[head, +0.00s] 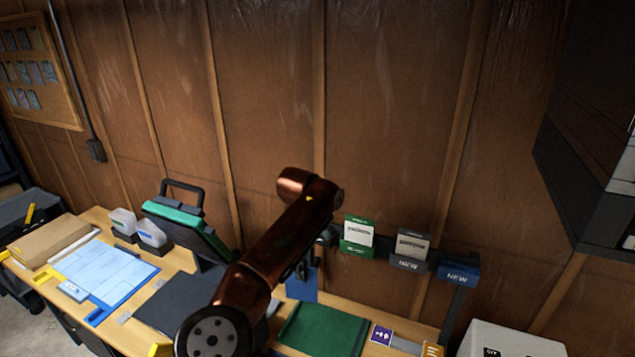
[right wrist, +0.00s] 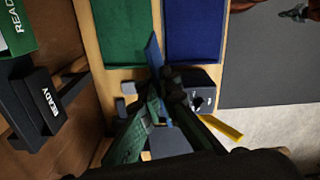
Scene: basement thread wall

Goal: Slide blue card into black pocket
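A blue card (head: 302,284) hangs below my right gripper (head: 303,262), in front of the wall rail. In the right wrist view the card (right wrist: 153,50) stands edge-on between the fingers (right wrist: 162,88), which are closed on it. In that view a black pocket (right wrist: 38,105) marked READY sits to the left, apart from the card, and no card shows in it. In the head view my copper arm covers most of that stretch of the rail. Another black pocket (head: 408,263) marked NEW holds a grey-white card. My left gripper is not seen.
A green pocket (head: 356,248) with a white card and a blue NEW pocket (head: 458,273) share the rail. A green mat (head: 322,330) lies below; a blue mat (right wrist: 195,30) lies beside it. A green-topped stand (head: 190,228) and bins (head: 152,233) are left.

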